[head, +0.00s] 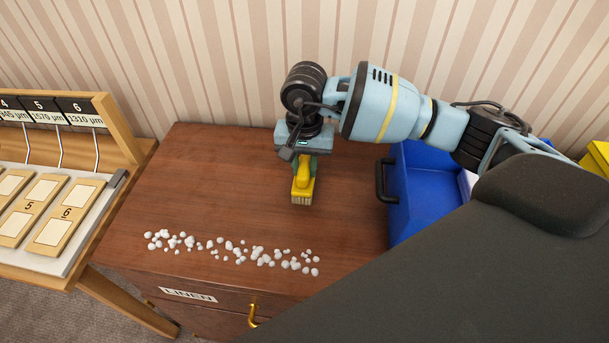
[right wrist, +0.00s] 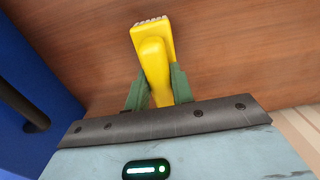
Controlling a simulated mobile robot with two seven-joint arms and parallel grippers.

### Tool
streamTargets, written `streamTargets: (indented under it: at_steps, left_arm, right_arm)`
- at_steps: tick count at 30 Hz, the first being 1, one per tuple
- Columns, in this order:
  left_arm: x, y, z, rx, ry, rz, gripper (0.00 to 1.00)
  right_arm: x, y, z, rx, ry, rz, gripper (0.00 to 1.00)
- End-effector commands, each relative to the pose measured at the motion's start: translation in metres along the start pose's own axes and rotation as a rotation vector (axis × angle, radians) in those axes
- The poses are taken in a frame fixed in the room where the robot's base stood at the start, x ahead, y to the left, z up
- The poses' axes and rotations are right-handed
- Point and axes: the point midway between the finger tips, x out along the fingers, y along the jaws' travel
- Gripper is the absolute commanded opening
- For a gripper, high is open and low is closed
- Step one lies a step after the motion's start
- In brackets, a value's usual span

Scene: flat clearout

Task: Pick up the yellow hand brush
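The yellow hand brush (head: 303,184) is over the brown wooden top, below my right gripper (head: 303,158). Its head with pale bristles points toward the front of the cabinet. In the right wrist view the brush (right wrist: 153,62) runs between the two green fingers of the gripper (right wrist: 160,90). The fingers press against both sides of the handle, and the handle's rear end is hidden behind the gripper body. I cannot tell whether the brush still touches the top. My left gripper is not in view.
Several small white balls (head: 232,249) lie in a band across the front of the cabinet top (head: 215,190). A blue bin (head: 420,200) with a dark handle stands right of the brush. A wooden rack with numbered cards (head: 65,215) stands at left. A striped wall is behind.

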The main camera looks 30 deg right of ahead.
Motion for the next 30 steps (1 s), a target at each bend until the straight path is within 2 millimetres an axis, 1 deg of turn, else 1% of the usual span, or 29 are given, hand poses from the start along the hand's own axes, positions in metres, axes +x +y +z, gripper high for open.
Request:
streamTargets:
  at_steps: [1,5,12,16,20,23,24,30]
  left_arm:
    - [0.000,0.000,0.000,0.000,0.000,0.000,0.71]
    - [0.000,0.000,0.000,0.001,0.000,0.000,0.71]
    - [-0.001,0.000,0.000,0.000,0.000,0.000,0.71]
    - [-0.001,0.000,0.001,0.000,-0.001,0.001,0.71]
    - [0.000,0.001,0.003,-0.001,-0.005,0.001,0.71]
    - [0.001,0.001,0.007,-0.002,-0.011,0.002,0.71]
    - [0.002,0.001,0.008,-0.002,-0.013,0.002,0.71]
    - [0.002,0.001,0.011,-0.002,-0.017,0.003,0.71]
  right_arm:
    - [0.000,0.000,0.000,0.000,0.000,0.000,0.16]
    - [0.000,0.000,0.000,0.000,0.000,0.000,0.00]
    - [-0.001,0.000,0.000,0.000,0.000,0.000,0.00]
    - [-0.005,0.000,0.000,-0.001,0.001,-0.001,0.00]
    - [-0.016,-0.001,-0.001,-0.001,0.001,-0.002,0.00]
    - [-0.032,-0.001,-0.001,-0.001,0.001,-0.003,0.00]
    - [-0.037,-0.001,0.002,-0.003,0.000,-0.001,0.00]
    - [-0.039,-0.001,0.050,-0.009,-0.002,0.000,0.00]
